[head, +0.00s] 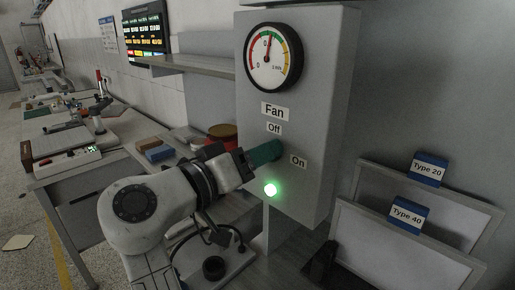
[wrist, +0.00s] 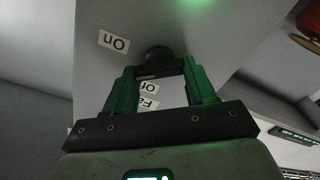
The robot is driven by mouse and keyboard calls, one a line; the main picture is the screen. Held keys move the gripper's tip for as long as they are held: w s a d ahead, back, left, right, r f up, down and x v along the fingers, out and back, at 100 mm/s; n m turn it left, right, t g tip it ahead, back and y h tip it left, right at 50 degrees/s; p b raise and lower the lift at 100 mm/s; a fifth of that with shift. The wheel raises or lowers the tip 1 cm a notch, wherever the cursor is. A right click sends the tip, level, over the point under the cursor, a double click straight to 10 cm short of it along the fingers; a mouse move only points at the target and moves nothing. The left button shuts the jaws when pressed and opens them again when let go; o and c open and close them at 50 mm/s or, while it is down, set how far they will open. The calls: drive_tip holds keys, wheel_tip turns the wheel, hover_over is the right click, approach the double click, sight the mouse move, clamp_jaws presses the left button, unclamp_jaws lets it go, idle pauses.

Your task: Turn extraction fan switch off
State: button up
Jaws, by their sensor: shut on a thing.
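The fan control box (head: 300,75) is a grey cabinet with labels "Fan" (head: 274,111), "Off" (head: 274,128) and "On" (head: 299,161). A green lamp (head: 270,188) is lit low on its front. My gripper (head: 268,153) has green fingers and reaches the box front between the "Off" and "On" labels. In the wrist view, my gripper (wrist: 160,69) is shut on the dark fan switch (wrist: 158,53), whose round base meets the panel. The "On" label (wrist: 114,41) shows beside it; the other labels are partly covered by the fingers. The head view mostly hides the switch.
A round gauge (head: 273,57) sits above the labels. Boards with blue "Type 20" (head: 429,169) and "Type 40" (head: 409,214) tags stand to the right. A bench with blue (head: 159,153) and brown blocks and a red container (head: 222,133) lies behind my arm.

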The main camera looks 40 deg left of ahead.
drive_tip(key=shift+a+f+n+p, duration=0.1)
drive_tip(key=shift+n+p, duration=1.75)
drive_tip(key=shift+n, duration=0.9)
drive_tip(key=shift+a+f+n+p, duration=0.1)
drive_tip(key=shift+n+p, duration=1.7)
drive_tip(key=shift+n, duration=0.95)
drive_tip(key=shift+f, duration=0.1)
drive_tip(key=o, duration=1)
drive_tip(key=shift+o, duration=0.2)
drive_tip(key=s+b, duration=0.3)
drive_tip(key=s, duration=0.8)
drive_tip(key=shift+a, duration=0.4)
